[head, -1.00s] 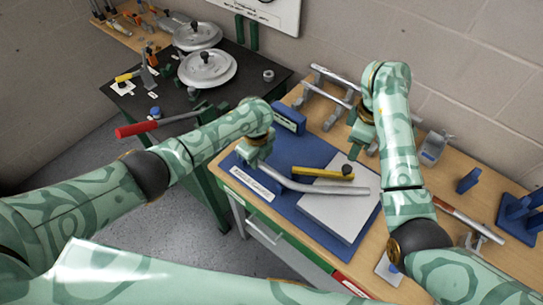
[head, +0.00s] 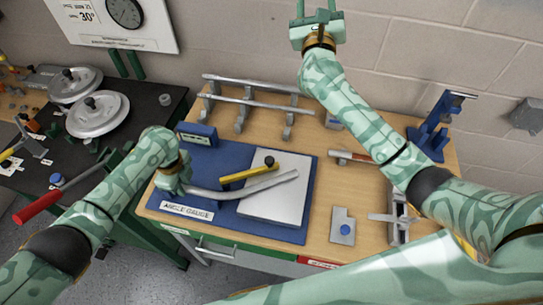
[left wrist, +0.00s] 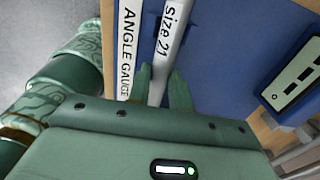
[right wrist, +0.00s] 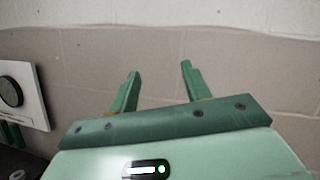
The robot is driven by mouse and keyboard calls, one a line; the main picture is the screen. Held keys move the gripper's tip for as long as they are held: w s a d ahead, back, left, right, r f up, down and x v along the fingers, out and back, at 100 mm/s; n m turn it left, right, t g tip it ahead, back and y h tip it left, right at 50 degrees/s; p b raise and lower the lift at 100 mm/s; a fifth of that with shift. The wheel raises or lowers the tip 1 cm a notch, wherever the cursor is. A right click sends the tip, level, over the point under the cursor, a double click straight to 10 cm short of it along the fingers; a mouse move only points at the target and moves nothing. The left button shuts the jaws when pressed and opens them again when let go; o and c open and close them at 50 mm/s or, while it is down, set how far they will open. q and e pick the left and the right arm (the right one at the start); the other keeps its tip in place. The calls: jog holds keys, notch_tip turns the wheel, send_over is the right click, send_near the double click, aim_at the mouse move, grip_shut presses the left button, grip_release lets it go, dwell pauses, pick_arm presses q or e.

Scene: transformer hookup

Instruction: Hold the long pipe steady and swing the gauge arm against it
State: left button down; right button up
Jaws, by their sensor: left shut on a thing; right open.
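The long grey pipe (head: 228,193) has a bend and lies across the blue mat and the pale gauge plate. My left gripper (head: 182,187) is shut on its left end. In the left wrist view the pipe (left wrist: 172,40) bears "size 21" and runs between the fingers (left wrist: 162,85). The yellow gauge arm (head: 240,174) with a black knob (head: 269,161) lies on the plate (head: 285,200), just behind the pipe. Whether they touch I cannot tell. My right gripper (head: 317,12) is raised before the wall, far from both; its fingers (right wrist: 158,82) are open and empty.
The blue mat (head: 225,150) carries an "ANGLE GAUGE" label (head: 187,211) and a blue box (head: 197,134). Behind is a rack of pipes (head: 258,102). At right stand a blue stand (head: 432,130) and a metal fixture (head: 398,217). A dark bench with round discs (head: 98,113) is at left.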

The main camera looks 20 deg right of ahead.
jog(key=s+a+r+n+t+y, duration=0.1)
jog(key=s+a+r+n+y, duration=0.1)
jog(key=a+n+y, duration=0.9)
jog(key=s+a+f+n+g+y, duration=0.2)
jog(key=a+f+n+g+y, duration=0.25)
jog(key=n, duration=0.45)
jog(key=s+a+f+n+g+y, duration=0.3)
jog(key=n+g+y, duration=0.2)
jog(key=n, duration=0.5)
jog(key=n+g+h, duration=1)
jog(key=n+h, duration=0.1)
jog(key=n, duration=0.4)
send_near(270, 159)
jog(key=shift+n, duration=0.3)
jog(key=x, duration=0.8)
jog(key=shift+a+f, duration=0.1)
jog(key=shift+f, duration=0.15)
